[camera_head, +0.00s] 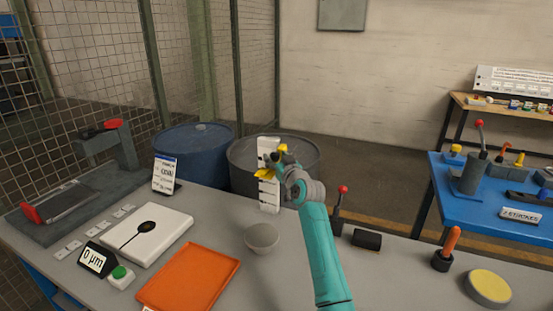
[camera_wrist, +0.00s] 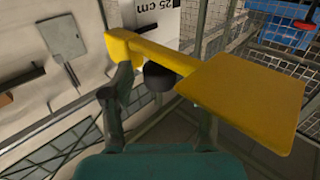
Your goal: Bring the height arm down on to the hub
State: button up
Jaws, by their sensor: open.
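The height arm (camera_wrist: 245,98) is a yellow bar with a wide flat plate; in the head view its yellow parts (camera_head: 265,174) show at the white scale post (camera_head: 269,196). My gripper (camera_head: 277,163) is at the upper part of the post; in the wrist view its fingers (camera_wrist: 162,95) are apart. A dark round knob (camera_wrist: 159,78) under the yellow bar shows between them; I cannot tell whether they touch it. A round grey piece (camera_head: 262,239) on the bench below the post may be the hub; I cannot tell for sure.
An orange tray (camera_head: 190,280) and a white scale plate (camera_head: 150,237) lie to the left on the bench.

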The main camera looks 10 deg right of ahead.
grip_shut()
notch_tip(320, 180, down, 17)
jog(key=shift+r, duration=0.2)
dwell(0.7)
grip_release()
jog(key=shift+s, duration=0.1)
jog(key=s+d, duration=0.2)
jog(key=s, duration=0.9)
jog(key=shift+s, duration=0.35)
